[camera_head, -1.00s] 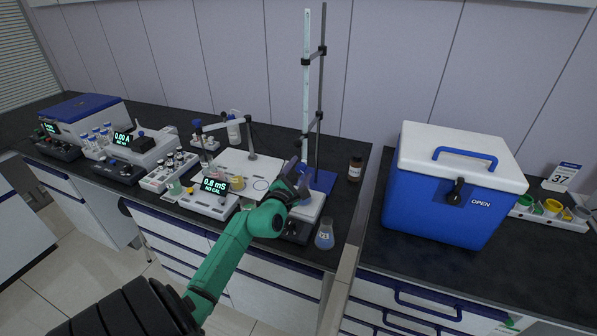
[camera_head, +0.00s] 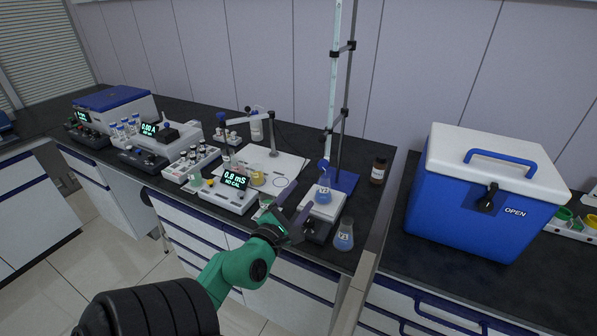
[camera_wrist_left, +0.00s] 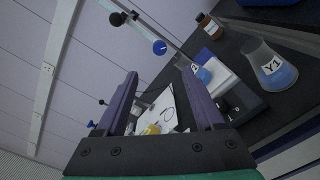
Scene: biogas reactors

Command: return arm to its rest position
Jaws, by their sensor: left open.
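My left gripper (camera_head: 298,199) is open and empty, at the end of my green arm over the front edge of the bench. Its two purple fingers stand apart in the left wrist view (camera_wrist_left: 160,76), with nothing between them. A flask of blue liquid (camera_head: 324,195) stands upright on the white plate of a small device (camera_head: 318,213), just beyond and to the right of the fingers, apart from them. A second blue flask (camera_head: 344,237) stands on the bench to the right; its label reads Y1 in the wrist view (camera_wrist_left: 272,68). My right gripper is not in view.
A tall stand with a burette (camera_head: 334,90) rises behind the device. A brown bottle (camera_head: 378,171) stands to its right. A meter reading 0.8 mS (camera_head: 229,192) and a vial rack (camera_head: 191,164) sit left. A blue cooler (camera_head: 480,205) is at right. The floor in front is clear.

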